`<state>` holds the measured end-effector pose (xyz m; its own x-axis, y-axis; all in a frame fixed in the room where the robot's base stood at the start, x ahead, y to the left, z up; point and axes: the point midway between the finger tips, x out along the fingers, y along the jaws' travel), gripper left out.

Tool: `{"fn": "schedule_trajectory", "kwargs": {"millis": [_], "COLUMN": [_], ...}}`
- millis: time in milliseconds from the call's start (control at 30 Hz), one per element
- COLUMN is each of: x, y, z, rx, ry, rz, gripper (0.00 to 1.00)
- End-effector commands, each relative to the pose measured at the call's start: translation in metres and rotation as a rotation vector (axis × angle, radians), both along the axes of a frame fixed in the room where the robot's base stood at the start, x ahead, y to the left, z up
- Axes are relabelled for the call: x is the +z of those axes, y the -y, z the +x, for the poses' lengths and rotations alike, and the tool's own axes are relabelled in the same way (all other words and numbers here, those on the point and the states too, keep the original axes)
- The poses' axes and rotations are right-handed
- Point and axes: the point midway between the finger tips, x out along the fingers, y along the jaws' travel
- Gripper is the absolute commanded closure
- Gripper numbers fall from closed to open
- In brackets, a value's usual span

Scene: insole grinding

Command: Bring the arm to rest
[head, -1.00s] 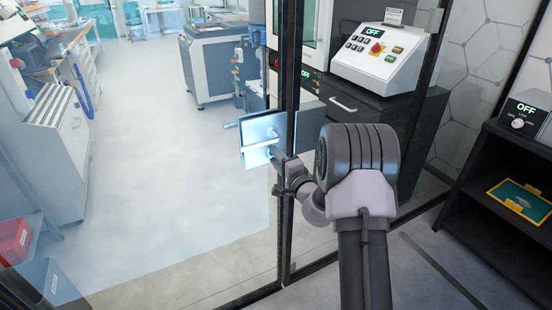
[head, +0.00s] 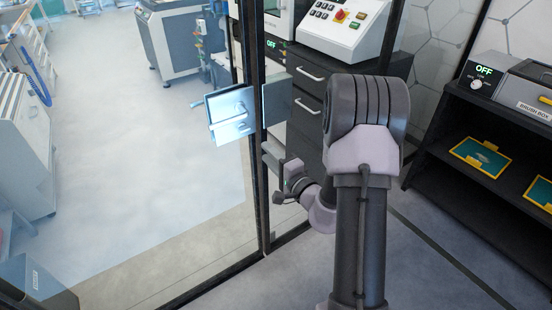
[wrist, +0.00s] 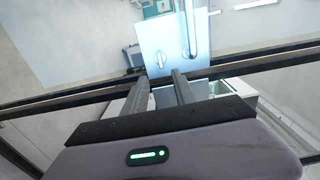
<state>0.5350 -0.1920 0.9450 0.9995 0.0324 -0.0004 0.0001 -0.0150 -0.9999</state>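My arm reaches forward and down in the head view, with its wrist folded low near the dark door frame (head: 250,120). My gripper (wrist: 161,75) is open in the wrist view. Its two fingers stand apart with nothing between them. The fingertips point towards the bright metal handle plate (wrist: 172,45) on the glass door. In the head view the plate (head: 231,115) sits above and left of my wrist, with a gap between them. The gripper is small and partly hidden in the head view.
Behind the glass stands a dark drawer cabinet (head: 306,100) with a white control panel (head: 345,27). A black shelf (head: 455,110) holds a box showing OFF and yellow-edged teal trays (head: 480,157). Pale floor (head: 120,150) lies open on the left.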

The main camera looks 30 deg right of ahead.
Motion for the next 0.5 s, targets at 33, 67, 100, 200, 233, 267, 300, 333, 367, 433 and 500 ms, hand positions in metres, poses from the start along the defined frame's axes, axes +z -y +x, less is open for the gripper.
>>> {"fn": "schedule_trajectory", "kwargs": {"millis": [33, 67, 100, 200, 233, 267, 300, 333, 367, 433, 500], "x": [0.001, 0.001, 0.000, 0.000, 0.000, 0.000, 0.000, 0.000, 0.000, 0.000, 0.000], "y": [0.001, 0.001, 0.002, 0.001, 0.002, 0.001, 0.001, 0.001, 0.001, 0.001, 0.001], "z": [-0.012, -0.018, -0.025, -0.036, -0.038, -0.039, -0.040, -0.040, -0.040, -0.040, -0.040], "rx": [-0.004, -0.003, -0.002, -0.001, -0.001, -0.001, 0.000, 0.000, 0.001, 0.001, 0.001], "ry": [-0.001, 0.000, -0.001, -0.001, 0.000, 0.000, 0.001, 0.001, 0.001, 0.001, 0.001], "rz": [0.003, 0.002, 0.001, 0.001, 0.000, 0.000, -0.001, -0.001, -0.001, -0.001, -0.001], "gripper": [0.67, 0.67, 0.67, 0.67, 0.67, 0.67, 0.67, 0.67, 0.67, 0.67, 0.67]}}
